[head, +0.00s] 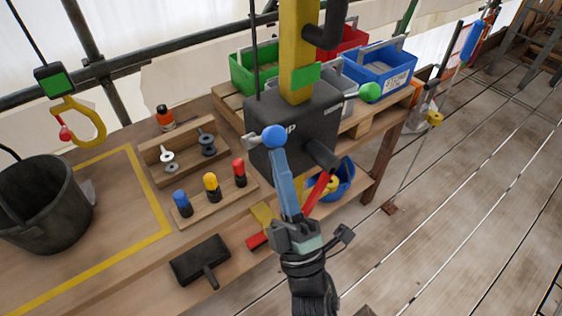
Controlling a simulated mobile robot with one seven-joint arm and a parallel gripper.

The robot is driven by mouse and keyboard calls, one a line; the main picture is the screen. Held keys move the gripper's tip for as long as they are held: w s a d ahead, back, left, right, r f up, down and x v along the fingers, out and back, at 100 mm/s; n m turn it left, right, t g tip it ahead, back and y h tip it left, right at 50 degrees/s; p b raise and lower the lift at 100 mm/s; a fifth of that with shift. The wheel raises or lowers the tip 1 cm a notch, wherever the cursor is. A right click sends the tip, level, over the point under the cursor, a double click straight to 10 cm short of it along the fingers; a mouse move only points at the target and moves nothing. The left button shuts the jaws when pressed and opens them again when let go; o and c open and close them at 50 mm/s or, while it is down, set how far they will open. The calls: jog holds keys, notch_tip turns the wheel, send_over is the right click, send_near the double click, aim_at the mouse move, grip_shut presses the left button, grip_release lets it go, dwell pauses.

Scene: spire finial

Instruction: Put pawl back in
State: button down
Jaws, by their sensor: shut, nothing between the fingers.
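A dark box (294,115) on a yellow post (297,50) stands at the bench edge. A blue ball knob (274,137) is on its left front and a green ball knob (369,92) on its right. A dark round stub (322,154) sticks out of its front. A blue bar (285,182) runs from below the blue knob to my gripper; a red bar (319,192) slants beside it. I cannot tell which part is the pawl. My gripper (293,220) is shut and empty in front of the box; its fingertips are hard to make out against the bars.
Blue, yellow and red capped pegs (211,187) stand in a wooden rack left of the box. A black bucket (44,205), a tray of metal parts (186,152) and a dark brush-like tool (201,262) are also on the bench. Coloured bins (380,67) stand behind. Floor at right is mostly open.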

aim_at(268, 133)
jog(key=r+g+p, duration=0.1)
jog(key=p, duration=0.1)
jog(key=r+n+g+p, duration=0.1)
jog(key=p, duration=0.2)
jog(key=w+r+g+p, duration=0.1)
jog(key=r+p, duration=0.1)
jog(key=p, duration=0.1)
jog(key=shift+a+n, duration=0.3)
jog(key=shift+a, duration=0.05)
jog(key=g+p, duration=0.1)
jog(key=p, duration=0.1)
jog(key=w+a+r+g+p, duration=0.1)
jog(key=p, duration=0.2)
jog(key=shift+w+r+n, duration=0.1)
jog(key=shift+r+n, duration=0.15)
jog(key=shift+n, duration=0.15)
jog(key=shift+w+a+r+g+h+p, duration=0.2)
jog(key=shift+w+a+g+h+p, duration=0.1)
jog(key=shift+w+p, duration=0.25)
jog(key=shift+w+a+r, duration=0.3)
jog(key=shift+w+a, duration=0.1)
jog(key=shift+w, duration=0.1)
jog(key=shift+w+a+r, duration=0.3)
jog(key=shift+w+a, duration=0.1)
jog(key=shift+w, duration=0.1)
jog(key=shift+a+r, duration=0.15)
jog(key=shift+r, duration=0.15)
jog(key=shift+s+f, duration=0.1)
